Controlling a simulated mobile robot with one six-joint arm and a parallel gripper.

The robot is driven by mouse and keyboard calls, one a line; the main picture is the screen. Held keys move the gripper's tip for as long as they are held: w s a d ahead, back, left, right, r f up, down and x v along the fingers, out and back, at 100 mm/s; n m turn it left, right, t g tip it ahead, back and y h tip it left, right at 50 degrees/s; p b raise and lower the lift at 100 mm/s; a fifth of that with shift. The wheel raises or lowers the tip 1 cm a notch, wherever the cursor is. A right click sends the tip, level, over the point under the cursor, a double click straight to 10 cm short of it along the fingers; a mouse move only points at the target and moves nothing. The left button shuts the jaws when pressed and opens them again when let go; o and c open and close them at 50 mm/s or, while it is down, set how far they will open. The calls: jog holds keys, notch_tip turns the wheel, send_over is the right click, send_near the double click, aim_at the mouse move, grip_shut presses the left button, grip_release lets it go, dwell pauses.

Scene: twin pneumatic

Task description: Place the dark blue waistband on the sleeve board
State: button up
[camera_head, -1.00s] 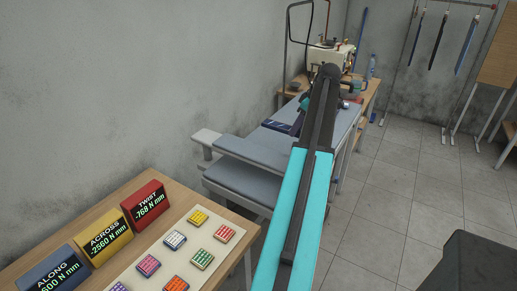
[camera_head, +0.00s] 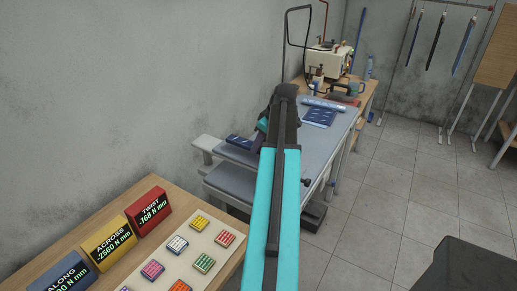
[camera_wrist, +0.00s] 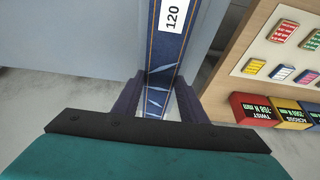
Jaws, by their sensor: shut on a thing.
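The dark blue waistband (camera_wrist: 165,50), with orange stitching and a white "120" label, runs between the fingers of my gripper (camera_wrist: 158,98) in the wrist view. My gripper is shut on it. In the head view the waistband (camera_head: 239,142) shows as a dark blue strip left of my gripper (camera_head: 260,138), over the upper part of the sleeve board (camera_head: 232,155). My arm hides its right part. The sleeve board is grey and padded, with a second padded level below. I cannot tell whether the waistband touches the board.
A dark blue printed cloth (camera_head: 321,116) lies on the pressing table behind. A sewing machine (camera_head: 328,60) stands at the back. A wooden table (camera_head: 70,250) with red, yellow and blue display boxes and several coloured pads is at the front left.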

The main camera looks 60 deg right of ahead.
aim_at(259, 150)
jog(key=shift+w+a, duration=0.2)
jog(key=shift+f, duration=0.1)
jog(key=shift+f+p, duration=0.95)
jog(key=shift+f, duration=0.75)
jog(key=shift+f, duration=0.1)
jog(key=o, duration=1.2)
jog(key=shift+c, duration=0.2)
jog(key=shift+r, duration=0.2)
